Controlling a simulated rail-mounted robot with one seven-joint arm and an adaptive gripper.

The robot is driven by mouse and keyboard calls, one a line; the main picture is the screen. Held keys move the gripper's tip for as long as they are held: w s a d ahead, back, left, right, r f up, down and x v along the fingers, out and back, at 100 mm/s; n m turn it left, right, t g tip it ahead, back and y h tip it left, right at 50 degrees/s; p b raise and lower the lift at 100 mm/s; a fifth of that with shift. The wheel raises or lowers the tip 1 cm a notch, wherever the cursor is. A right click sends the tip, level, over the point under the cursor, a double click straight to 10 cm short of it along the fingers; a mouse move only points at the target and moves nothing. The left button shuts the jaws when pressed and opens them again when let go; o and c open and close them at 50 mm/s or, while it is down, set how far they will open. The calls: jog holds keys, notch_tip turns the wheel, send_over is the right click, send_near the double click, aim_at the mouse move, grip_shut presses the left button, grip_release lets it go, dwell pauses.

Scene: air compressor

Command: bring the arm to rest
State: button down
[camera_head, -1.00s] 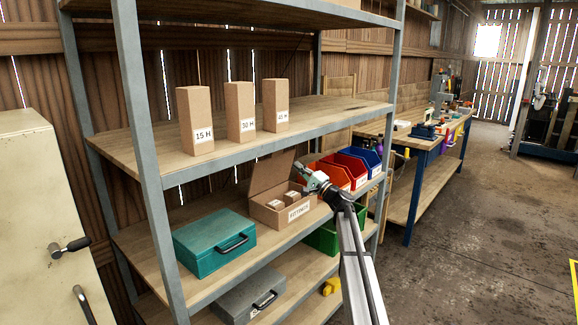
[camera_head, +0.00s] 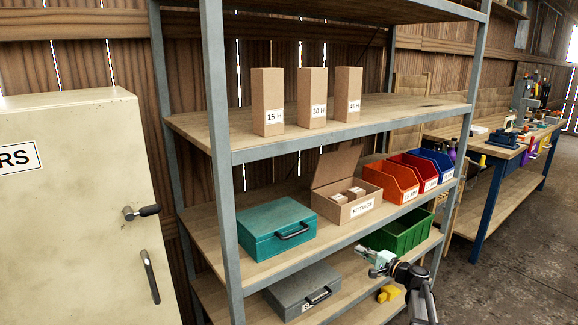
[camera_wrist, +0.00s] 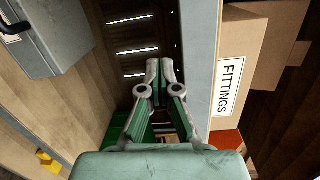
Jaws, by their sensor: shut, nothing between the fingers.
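My gripper (camera_head: 372,256) is in front of the shelving unit, near the green bin and below the level of the open cardboard fittings box (camera_head: 345,197). In the wrist view my gripper (camera_wrist: 159,64) has its fingertips together, with nothing between them. The fittings box (camera_wrist: 262,60) shows there to the right of the fingers, beyond a grey shelf edge. My arm comes in from the lower right of the head view.
The shelf (camera_head: 212,262) holds a teal case (camera_head: 275,229), orange, red and blue bins, and three tall boxes above. A green bin (camera_head: 400,232), grey case (camera_head: 302,291) and yellow item (camera_head: 388,293) sit below. A cabinet (camera_head: 75,215) stands left. The floor at right is clear.

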jog(key=s+a+f+n+g+h+p, duration=0.1)
jog(key=s+a+f+g, duration=0.2)
jog(key=s+a+f, duration=0.4)
jog(key=s+a+f+n+g+p, duration=0.1)
jog(key=s+a+f+g, duration=0.3)
jog(key=f, duration=0.6)
jog(key=s+a+f+n+g+h+p, duration=0.1)
jog(key=s+a+f+n+g, duration=0.15)
jog(key=s+f, duration=0.55)
jog(key=s+a+f+n+g+h+p, duration=0.1)
jog(key=s+a+f+g, duration=0.3)
jog(key=s, duration=0.7)
jog(key=s+d+f+n+g+h+p, duration=0.1)
jog(key=s+f, duration=0.2)
jog(key=s, duration=0.5)
jog(key=s+f+n+g+h+p, duration=0.1)
jog(key=s+f+h, duration=0.15)
jog(key=s, duration=0.65)
jog(key=s+d+n+g+h+p, duration=0.1)
jog(key=s+d+n+g+h, duration=0.1)
jog(key=s, duration=0.8)
jog(key=s+d+n+g+h+p, duration=0.1)
jog(key=s+d+n+g+h, duration=0.1)
jog(key=s, duration=0.8)
jog(key=shift+s+d+g+h, duration=0.35)
jog(key=shift+d+h, duration=0.2)
jog(key=shift+d, duration=0.45)
jog(key=shift+r+p, duration=0.1)
jog(key=shift+p, duration=0.2)
